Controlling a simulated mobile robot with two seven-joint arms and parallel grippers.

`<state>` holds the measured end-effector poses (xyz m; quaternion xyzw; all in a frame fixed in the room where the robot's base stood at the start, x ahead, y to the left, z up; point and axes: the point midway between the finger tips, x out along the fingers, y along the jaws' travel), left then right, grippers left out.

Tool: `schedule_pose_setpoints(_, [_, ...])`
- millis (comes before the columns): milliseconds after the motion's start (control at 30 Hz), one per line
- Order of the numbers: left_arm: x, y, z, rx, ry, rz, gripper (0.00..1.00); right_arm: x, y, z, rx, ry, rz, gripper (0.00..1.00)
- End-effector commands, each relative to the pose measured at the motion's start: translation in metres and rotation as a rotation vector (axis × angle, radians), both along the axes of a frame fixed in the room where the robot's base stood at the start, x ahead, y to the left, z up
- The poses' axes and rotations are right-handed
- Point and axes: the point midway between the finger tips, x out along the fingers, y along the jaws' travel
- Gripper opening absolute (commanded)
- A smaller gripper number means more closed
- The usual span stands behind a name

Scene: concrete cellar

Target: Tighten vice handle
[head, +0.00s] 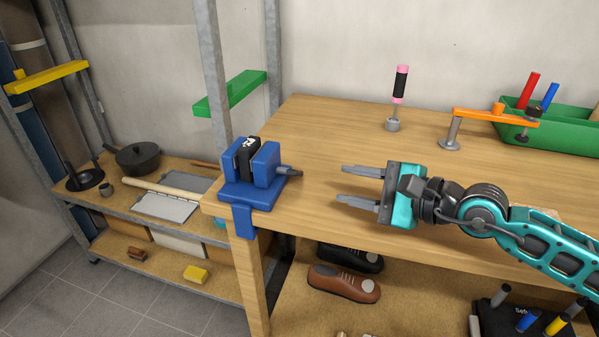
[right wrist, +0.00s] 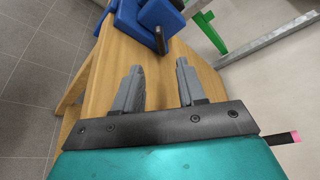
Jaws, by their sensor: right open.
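A blue vice (head: 236,192) is clamped to the front left corner of the wooden workbench (head: 320,125). A black object (head: 247,158) with a white mark stands between its jaws. The short dark vice handle (head: 289,170) sticks out on the vice's right side. My right gripper (head: 350,184) is open and empty, to the right of the handle and apart from it, fingers pointing left at the vice. In the right wrist view the vice (right wrist: 128,22) and its handle (right wrist: 160,40) show beyond the two open fingers (right wrist: 158,80). My left gripper is not in view.
A pink and black screwdriver (head: 400,85) stands upright in a holder at the back. An orange clamp-like piece (head: 490,117) and a green bin (head: 560,130) with tools are at the right. A metal shelf post (head: 215,90) rises behind the vice. The bench between is clear.

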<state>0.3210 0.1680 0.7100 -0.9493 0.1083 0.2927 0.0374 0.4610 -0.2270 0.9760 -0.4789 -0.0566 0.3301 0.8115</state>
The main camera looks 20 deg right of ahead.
Motion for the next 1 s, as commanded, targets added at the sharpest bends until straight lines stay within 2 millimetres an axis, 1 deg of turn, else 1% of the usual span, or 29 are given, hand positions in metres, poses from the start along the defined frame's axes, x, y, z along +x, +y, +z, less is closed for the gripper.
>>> schedule_pose_setpoints(67, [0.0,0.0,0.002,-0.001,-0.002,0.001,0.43,0.008,0.007,0.001,0.005,-0.004,0.002,0.4])
schedule_pose_setpoints(333, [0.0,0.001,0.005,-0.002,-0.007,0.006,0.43,0.042,0.032,-0.008,0.009,-0.003,0.0,0.4])
schedule_pose_setpoints(600, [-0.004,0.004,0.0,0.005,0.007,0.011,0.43,0.076,0.058,-0.02,0.006,-0.001,0.001,0.4])
schedule_pose_setpoints(800, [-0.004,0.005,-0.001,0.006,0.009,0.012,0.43,0.086,0.067,-0.023,0.005,0.001,0.001,0.4])
schedule_pose_setpoints(1000, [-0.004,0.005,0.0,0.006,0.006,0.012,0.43,0.087,0.067,-0.024,0.003,0.001,0.001,0.4])
